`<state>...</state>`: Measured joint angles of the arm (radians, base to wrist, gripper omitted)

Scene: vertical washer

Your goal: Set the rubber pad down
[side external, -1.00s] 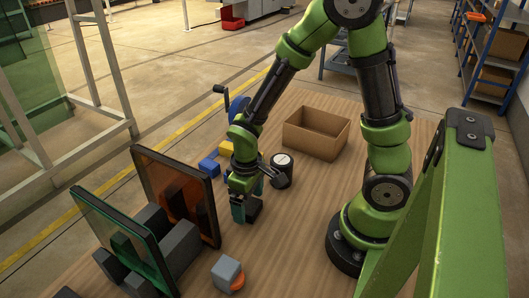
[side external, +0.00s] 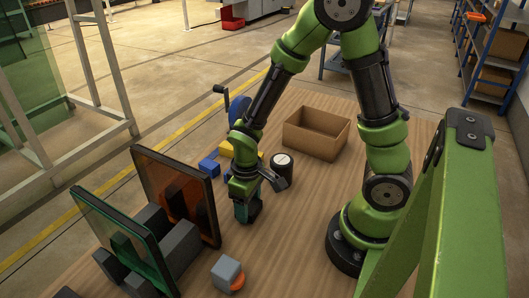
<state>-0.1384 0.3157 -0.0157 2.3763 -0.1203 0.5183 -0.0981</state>
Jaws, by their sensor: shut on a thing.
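My gripper (side external: 247,208) points down over the wooden table, to the right of the orange-tinted panel. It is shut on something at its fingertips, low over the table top. The dark and teal shapes there are small and run together, so I cannot clearly tell the rubber pad from the fingers. I also cannot tell whether the held thing touches the table.
An orange panel (side external: 176,190) and a green panel (side external: 122,240) stand upright at left. A grey cube with an orange part (side external: 227,270) is in front. A black cylinder (side external: 282,168), cardboard box (side external: 316,133) and blue block (side external: 208,167) lie behind. Table right of the gripper is clear.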

